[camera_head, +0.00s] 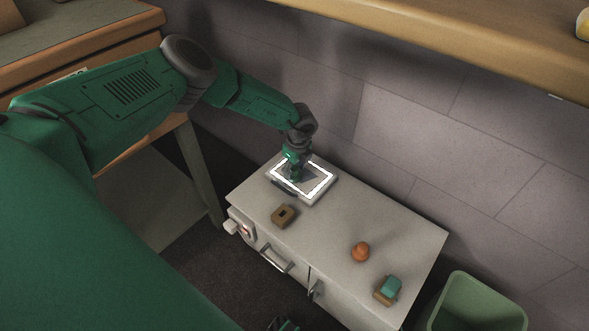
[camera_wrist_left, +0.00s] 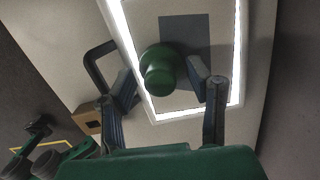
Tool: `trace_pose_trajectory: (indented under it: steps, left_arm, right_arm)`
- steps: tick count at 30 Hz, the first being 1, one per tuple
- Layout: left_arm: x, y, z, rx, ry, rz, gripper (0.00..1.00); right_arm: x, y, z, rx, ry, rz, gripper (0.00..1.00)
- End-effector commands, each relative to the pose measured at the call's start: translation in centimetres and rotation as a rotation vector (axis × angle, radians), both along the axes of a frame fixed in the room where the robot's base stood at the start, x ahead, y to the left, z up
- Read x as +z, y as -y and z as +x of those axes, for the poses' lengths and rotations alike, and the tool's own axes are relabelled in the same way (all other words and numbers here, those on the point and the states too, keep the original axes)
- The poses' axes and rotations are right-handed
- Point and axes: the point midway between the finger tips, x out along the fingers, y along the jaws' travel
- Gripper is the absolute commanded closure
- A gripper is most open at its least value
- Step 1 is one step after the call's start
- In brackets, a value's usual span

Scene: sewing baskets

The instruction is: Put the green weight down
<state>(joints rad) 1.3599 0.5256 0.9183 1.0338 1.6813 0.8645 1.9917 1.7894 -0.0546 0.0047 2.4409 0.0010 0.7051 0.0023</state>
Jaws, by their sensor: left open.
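The green weight (camera_wrist_left: 160,72) shows in the left wrist view as a round, knobbed piece. It is over the white panel with a bright lit border (camera_wrist_left: 238,60), next to a dark grey rectangle (camera_wrist_left: 185,32). My left gripper (camera_wrist_left: 161,78) is open, with one finger on each side of the weight and visible gaps between. In the head view my left gripper (camera_head: 294,172) reaches down over the lit panel (camera_head: 318,192) on the white cabinet; the weight is hard to separate from the green gripper there. Part of my right gripper (camera_head: 284,325) shows at the bottom edge; its jaws are unclear.
The white cabinet top (camera_head: 325,225) also holds a brown block with a hole (camera_head: 284,215), an orange knobbed piece (camera_head: 361,251) and a teal-and-brown block (camera_head: 389,288). A green bin (camera_head: 478,305) stands at right. A wooden shelf (camera_head: 460,45) overhangs the back wall. The cabinet's middle is clear.

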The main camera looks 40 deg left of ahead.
Motion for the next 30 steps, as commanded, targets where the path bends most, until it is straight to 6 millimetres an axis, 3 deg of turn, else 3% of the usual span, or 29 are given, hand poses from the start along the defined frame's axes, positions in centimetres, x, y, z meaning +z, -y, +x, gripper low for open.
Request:
trace_pose_trajectory:
  steps: [16,21,26,29,30]
  left_arm:
    - [10.3,1.1,-0.1,0.0,0.003,0.0,0.55]
    - [11.6,1.3,-0.2,-0.001,0.001,0.001,0.55]
    - [11.8,1.4,-0.3,-0.007,0.0,0.002,0.55]
    - [11.3,2.3,-0.9,-0.133,-0.008,0.033,0.55]
    - [11.0,3.2,-1.4,-0.254,-0.015,0.06,0.55]
  right_arm:
    - [4.7,0.0,0.0,0.0,0.0,0.0,0.6]
    - [5.1,0.0,0.0,0.0,0.0,0.0,0.6]
    - [5.1,0.0,0.0,0.0,0.0,0.0,0.6]
    - [5.1,0.0,0.0,0.0,0.0,0.0,0.6]
    - [5.1,0.0,0.0,0.0,0.0,0.0,0.6]
